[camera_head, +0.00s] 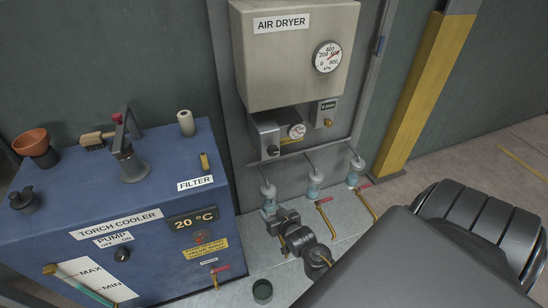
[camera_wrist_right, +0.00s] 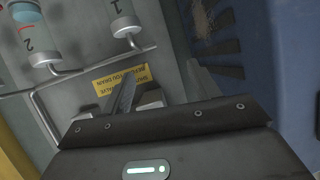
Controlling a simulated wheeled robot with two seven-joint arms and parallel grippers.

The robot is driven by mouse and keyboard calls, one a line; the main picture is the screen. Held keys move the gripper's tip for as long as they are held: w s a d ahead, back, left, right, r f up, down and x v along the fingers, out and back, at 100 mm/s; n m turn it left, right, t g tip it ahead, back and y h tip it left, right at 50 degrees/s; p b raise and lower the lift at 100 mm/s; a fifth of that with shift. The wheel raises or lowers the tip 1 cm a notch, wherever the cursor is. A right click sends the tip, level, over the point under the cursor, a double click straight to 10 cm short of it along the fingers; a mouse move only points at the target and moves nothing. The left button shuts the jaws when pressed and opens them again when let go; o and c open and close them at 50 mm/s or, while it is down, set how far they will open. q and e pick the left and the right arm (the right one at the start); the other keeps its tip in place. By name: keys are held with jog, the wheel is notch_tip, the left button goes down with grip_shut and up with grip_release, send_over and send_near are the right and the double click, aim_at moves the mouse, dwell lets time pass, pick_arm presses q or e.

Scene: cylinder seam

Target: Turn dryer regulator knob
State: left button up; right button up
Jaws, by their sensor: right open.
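The cream AIR DRYER box (camera_head: 295,55) hangs on the back wall, with a round kPa gauge (camera_head: 327,57) on its front. Below it is a small grey box with a black knob (camera_head: 272,150), beside a smaller gauge (camera_head: 297,131). No label shows which part is the regulator knob. My right gripper (camera_head: 281,213) is low in front of the filter bowls, below and apart from that knob. In the right wrist view its two fingertips (camera_wrist_right: 120,103) are apart, and I see nothing held. The knob is not visible there. My left gripper is not in view.
The blue torch cooler (camera_head: 110,215) stands close on the left. Clear filter bowls (camera_head: 313,185) and red-handled valves (camera_head: 325,220) are near my right gripper. A yellow label (camera_wrist_right: 120,76) is behind the fingers. A yellow post (camera_head: 425,85) stands right; floor beyond is open.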

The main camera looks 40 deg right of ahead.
jog(key=w+d+r+m+t+h+b, duration=0.25)
jog(key=d+r, duration=0.25)
jog(key=r, duration=0.4)
jog(key=t+b, duration=0.2)
send_near(274, 152)
jog(key=shift+g+h, duration=0.25)
jog(key=shift+h, duration=0.1)
jog(key=x, duration=0.8)
jog(key=shift+w, duration=0.45)
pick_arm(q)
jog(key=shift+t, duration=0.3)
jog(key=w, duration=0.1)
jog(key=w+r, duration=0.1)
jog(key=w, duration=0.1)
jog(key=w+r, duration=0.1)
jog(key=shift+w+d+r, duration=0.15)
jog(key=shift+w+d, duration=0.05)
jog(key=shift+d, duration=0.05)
pick_arm(e)
jog(key=shift+w, duration=0.3)
jog(key=shift+c, duration=0.4)
jog(key=c, duration=0.9)
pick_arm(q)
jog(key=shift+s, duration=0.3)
pick_arm(e)
jog(key=shift+r, duration=0.1)
